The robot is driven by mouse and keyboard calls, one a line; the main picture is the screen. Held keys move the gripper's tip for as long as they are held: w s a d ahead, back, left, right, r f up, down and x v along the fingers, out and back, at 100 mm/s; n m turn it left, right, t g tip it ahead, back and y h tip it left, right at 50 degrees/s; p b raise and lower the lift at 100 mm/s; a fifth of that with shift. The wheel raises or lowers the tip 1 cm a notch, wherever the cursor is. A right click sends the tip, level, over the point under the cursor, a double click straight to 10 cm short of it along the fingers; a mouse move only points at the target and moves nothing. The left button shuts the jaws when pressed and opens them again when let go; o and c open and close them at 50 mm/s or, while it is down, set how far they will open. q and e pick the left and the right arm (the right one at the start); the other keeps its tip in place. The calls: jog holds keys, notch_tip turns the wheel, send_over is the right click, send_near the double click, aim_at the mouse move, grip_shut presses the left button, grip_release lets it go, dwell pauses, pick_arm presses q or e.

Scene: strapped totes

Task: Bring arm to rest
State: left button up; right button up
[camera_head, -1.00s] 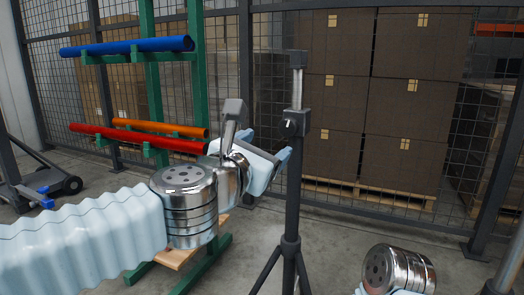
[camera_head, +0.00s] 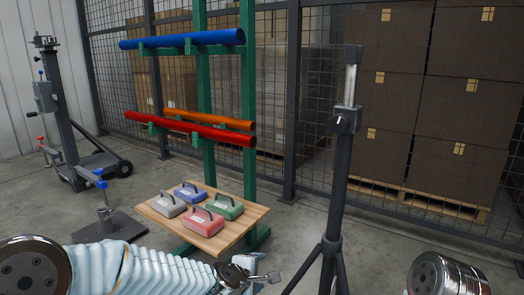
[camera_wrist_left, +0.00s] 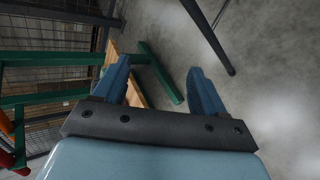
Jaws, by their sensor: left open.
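My left arm lies low along the bottom of the head view, bent, with its gripper (camera_head: 268,278) at the bottom edge, in front of and below the wooden shelf. In the left wrist view the gripper (camera_wrist_left: 160,75) has two blue fingers spread apart with nothing between them. Only a silver joint of my right arm shows at the bottom right; its gripper is out of view.
Grey (camera_head: 170,204), blue (camera_head: 190,191), green (camera_head: 226,207) and red (camera_head: 201,221) handled totes sit on the wooden shelf (camera_head: 242,229). A rack above holds blue (camera_head: 185,40), orange (camera_head: 208,119) and red tubes (camera_head: 190,130). A dark tripod stand (camera_head: 339,170) stands right of my gripper.

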pick_arm(q)
jog(key=s+a+f+m+g+y, duration=0.1)
jog(key=s+a+f+m, duration=0.15)
jog(key=f, duration=0.45)
jog(key=s+a+f+m+g, duration=0.2)
jog(key=s+a+f, duration=0.1)
jog(key=f, duration=0.4)
jog(key=s+a+f+m+g, duration=0.3)
jog(key=s+f+m, duration=0.1)
jog(key=s+f, duration=0.5)
jog(key=s+a+f+m+g, duration=0.35)
jog(key=s+f, duration=0.45)
jog(key=s, duration=0.3)
notch_tip(320, 180, up, 16)
jog(key=d+m+p, duration=0.1)
jog(key=p, duration=1.5)
jog(key=shift+s+d, duration=0.15)
jog(key=shift+s, duration=0.05)
pick_arm(e)
notch_tip(320, 180, up, 16)
jog(key=shift+s+a+f, duration=0.25)
jog(key=shift+s+a, duration=0.05)
jog(key=shift+a, duration=0.05)
pick_arm(q)
jog(key=shift+f+t, duration=0.15)
jog(key=shift+t, duration=0.1)
